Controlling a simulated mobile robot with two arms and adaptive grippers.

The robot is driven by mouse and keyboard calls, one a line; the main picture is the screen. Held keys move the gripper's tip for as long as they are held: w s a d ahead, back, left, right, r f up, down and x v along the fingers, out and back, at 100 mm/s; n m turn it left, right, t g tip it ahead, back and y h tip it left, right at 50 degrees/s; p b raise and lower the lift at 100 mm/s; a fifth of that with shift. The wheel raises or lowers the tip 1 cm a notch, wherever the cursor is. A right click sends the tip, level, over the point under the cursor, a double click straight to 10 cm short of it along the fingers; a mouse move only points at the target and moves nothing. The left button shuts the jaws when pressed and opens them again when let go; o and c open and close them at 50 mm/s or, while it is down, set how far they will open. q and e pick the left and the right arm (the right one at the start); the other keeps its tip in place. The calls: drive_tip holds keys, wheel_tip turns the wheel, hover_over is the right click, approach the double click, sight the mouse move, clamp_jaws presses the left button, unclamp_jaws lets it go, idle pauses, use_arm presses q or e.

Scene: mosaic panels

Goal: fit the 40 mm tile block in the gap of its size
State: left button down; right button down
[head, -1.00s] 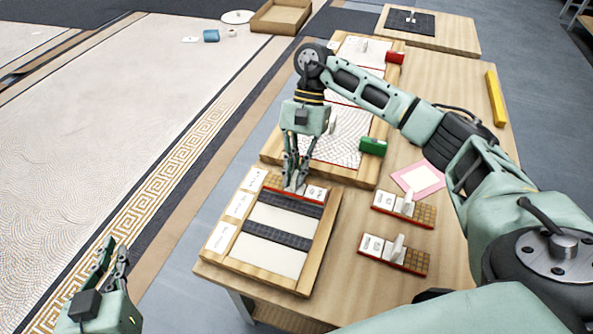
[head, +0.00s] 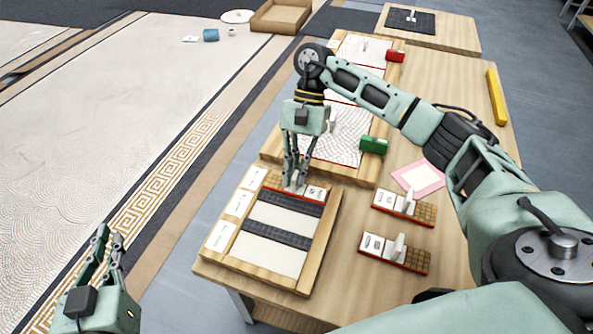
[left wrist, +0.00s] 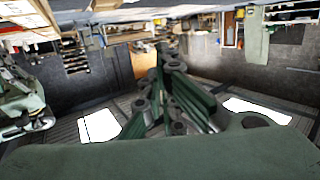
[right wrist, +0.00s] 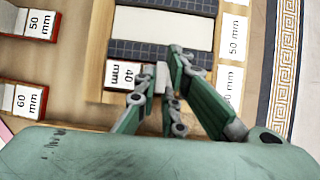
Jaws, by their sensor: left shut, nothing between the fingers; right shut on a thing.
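The 40 mm tile block (head: 315,192), with a white label and red edge, is at the far-end gap of the wooden-framed mosaic panel (head: 318,250). My right gripper (head: 296,184) points down, shut on the block's upright grip. In the right wrist view the label (right wrist: 123,74) reads 40 mm and lies beside a dark tile strip (right wrist: 158,52). The block looks roughly level and in line with the gap; the fingers hide part of it, so I cannot tell whether it is fully down. My left gripper (head: 110,236) is shut and empty, left of the table over the floor.
The 60 mm block (head: 404,207) and 50 mm block (head: 395,250) lie on the table right of the panel. A pink-edged card (head: 418,178), green block (head: 373,146), red block (head: 395,56) and yellow bar (head: 496,97) are further away. Another panel (head: 345,120) lies behind.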

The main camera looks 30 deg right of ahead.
drive_tip(key=shift+f, duration=0.2)
drive_tip(key=c, duration=1.8)
unclamp_jaws()
drive_tip(key=shift+o, duration=0.2)
drive_tip(key=shift+r, duration=0.15)
use_arm(q)
drive_tip(key=shift+w+d+r+t, duration=0.1)
drive_tip(key=shift+r+t, duration=0.15)
drive_tip(key=shift+r, duration=0.2)
drive_tip(key=shift+w+d+r+t, duration=0.1)
drive_tip(key=shift+r+t, duration=0.15)
drive_tip(key=shift+r, duration=0.2)
use_arm(e)
drive_tip(key=v, duration=1.1)
drive_tip(key=shift+w+d+r, duration=0.2)
drive_tip(key=shift+r, duration=0.05)
drive_tip(key=shift+r, duration=0.1)
